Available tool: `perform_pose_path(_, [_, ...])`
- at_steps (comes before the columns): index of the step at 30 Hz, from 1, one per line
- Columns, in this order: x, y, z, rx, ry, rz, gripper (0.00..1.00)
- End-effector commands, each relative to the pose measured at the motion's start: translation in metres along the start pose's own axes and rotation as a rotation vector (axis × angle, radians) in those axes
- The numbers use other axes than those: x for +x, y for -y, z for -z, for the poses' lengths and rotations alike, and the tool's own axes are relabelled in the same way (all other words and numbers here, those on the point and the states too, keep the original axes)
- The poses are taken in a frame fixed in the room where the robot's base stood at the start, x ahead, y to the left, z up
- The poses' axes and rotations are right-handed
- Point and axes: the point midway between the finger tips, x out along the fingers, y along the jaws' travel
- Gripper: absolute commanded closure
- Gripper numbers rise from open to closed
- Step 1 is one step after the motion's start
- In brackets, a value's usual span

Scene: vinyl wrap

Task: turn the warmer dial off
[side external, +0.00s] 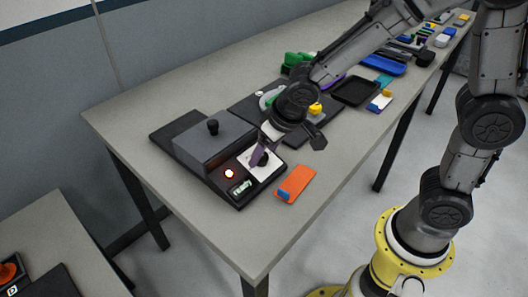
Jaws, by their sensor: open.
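The warmer (212,145) is a grey box with a black knob on its lid, on a dark base near the table's front left. Its front panel has a glowing orange-red lamp (229,174), a small pale green part (241,188) and a white plate (251,174). The dark dial (263,161) sits on that plate and is partly covered by my gripper (261,153). I cannot tell whether the fingers touch the dial, nor which way the dial points.
An orange card with a blue end (296,183) lies right of the panel. Behind my gripper are a dark mat (245,107), green objects (296,60), a black tray (355,91) and a blue tray (384,65). The table's front left corner is clear.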

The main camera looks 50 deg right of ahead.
Motion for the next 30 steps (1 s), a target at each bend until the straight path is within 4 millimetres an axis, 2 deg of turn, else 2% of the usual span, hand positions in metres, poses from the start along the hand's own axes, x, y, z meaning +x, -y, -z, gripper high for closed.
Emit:
perform_pose_path(4, [0.0083, 0.0001, 0.0, 0.0, 0.0, 0.001, 0.27])
perform_pose_path(13, [0.0095, 0.0002, 0.0002, 0.0, -0.001, 0.001, 0.29])
perform_pose_path(25, [0.0092, 0.0001, 0.0002, 0.0, -0.001, 0.001, 1.0])
perform_pose_path(30, [0.0092, 0.0001, 0.0002, -0.002, -0.001, 0.001, 1.0])
